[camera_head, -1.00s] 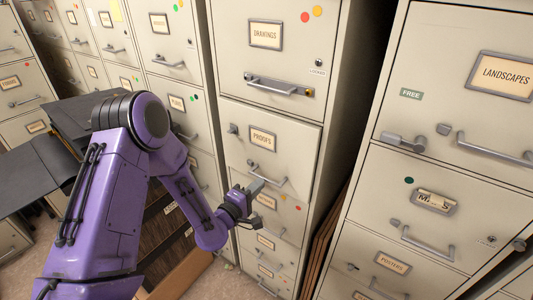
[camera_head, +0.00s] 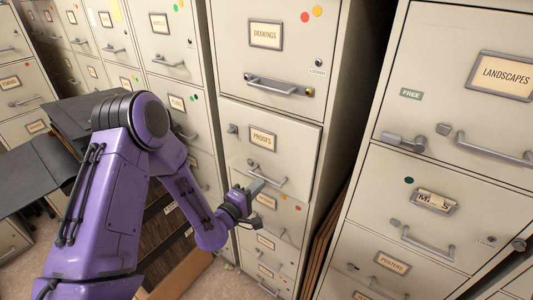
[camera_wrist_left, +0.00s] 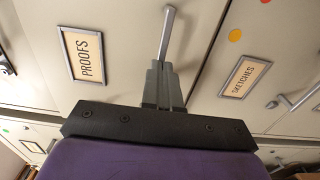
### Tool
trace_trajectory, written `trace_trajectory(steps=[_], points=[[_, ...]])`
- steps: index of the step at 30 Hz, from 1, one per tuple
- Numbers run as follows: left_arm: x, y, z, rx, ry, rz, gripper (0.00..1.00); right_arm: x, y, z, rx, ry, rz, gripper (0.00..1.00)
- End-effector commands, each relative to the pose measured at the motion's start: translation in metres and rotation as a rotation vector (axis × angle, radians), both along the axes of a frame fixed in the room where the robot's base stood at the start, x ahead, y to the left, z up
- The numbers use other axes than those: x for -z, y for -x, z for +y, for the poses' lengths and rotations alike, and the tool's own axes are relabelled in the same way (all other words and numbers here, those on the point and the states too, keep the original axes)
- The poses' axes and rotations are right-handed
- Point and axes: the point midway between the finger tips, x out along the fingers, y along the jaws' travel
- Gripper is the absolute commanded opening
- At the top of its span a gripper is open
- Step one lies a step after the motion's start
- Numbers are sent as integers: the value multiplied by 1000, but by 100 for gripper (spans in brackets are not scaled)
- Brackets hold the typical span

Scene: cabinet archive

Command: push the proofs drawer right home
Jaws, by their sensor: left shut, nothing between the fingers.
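My left gripper (camera_head: 256,187) is shut and empty, close to the drawer's lower left part below the handle. In the left wrist view the closed fingers (camera_wrist_left: 160,72) point at the drawer front near the handle (camera_wrist_left: 166,35), beside the PROOFS label (camera_wrist_left: 88,57). I cannot tell whether they touch. My right gripper is out of view.
Another cabinet with a LANDSCAPES drawer (camera_head: 470,120) stands right, across a dark gap. A dark grey panel (camera_head: 35,175) lies at the left.

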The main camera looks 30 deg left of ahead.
Motion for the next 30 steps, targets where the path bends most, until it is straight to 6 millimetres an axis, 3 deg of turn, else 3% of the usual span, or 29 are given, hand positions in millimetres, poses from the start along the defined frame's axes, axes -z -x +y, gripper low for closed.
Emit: trace_trajectory(steps=[16,30], points=[[0,-1,0,0,0,0,0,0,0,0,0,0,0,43],[0,-15,-2,2,-1,-1,0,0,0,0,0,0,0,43]])
